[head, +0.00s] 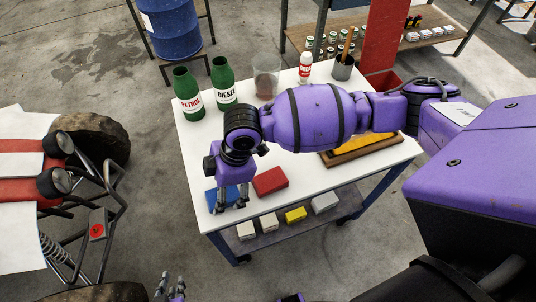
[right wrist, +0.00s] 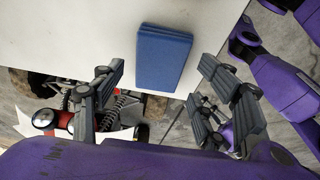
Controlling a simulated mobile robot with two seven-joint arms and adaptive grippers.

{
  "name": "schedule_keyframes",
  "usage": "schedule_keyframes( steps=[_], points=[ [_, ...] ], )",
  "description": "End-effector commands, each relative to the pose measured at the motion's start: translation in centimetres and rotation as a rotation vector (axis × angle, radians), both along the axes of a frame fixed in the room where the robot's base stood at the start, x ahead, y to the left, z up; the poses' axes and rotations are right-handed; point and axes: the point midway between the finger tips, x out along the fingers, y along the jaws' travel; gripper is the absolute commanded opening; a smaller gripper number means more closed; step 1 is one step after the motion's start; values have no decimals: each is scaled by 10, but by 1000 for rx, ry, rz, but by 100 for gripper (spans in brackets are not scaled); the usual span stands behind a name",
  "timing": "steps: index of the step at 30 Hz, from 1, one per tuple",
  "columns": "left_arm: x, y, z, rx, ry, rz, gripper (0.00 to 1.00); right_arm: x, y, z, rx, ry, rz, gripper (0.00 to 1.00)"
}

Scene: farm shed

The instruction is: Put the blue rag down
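The blue rag (head: 222,196), a flat folded block, lies at the front left corner of the white table (head: 195,135). My right arm reaches over the table from the right, with its gripper (head: 230,200) directly above the rag and partly covering it. In the right wrist view the rag (right wrist: 163,58) shows between the two spread fingers (right wrist: 163,92), with a gap on each side, so the right gripper is open. My left gripper (head: 170,286) shows only at the bottom edge, below table height and clear of the table, its fingers apart and empty.
Green bottles (head: 188,95), a glass (head: 266,80) and a metal cup (head: 342,67) stand at the back. A wooden tray (head: 350,156) is at the right. A vehicle (head: 45,180) stands left of the table.

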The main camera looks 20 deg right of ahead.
Motion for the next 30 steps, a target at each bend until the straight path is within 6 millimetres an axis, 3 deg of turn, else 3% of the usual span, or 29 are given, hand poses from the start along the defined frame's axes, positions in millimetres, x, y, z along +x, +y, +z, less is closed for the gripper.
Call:
schedule_keyframes(
  steps=[1, 6, 13, 18, 30],
  points=[
    [1, 0, 2, -1, -4, 1, 16, 4, -4, 16, 0, -12, 2, 66],
    [2, -2, 4, -5, -4, 4, 16, 3, -15, 53, 0, -11, 1, 66],
    [2, -5, 5, -13, -4, 8, 16, 1, -26, 89, 1, -7, 1, 66],
    [2, -6, 5, -15, -4, 8, 16, 0, -29, 99, 0, -3, 1, 66],
    [1, -4, 4, -7, -1, 0, 16, 0, -29, 99, 1, -2, 1, 66]
  ],
)
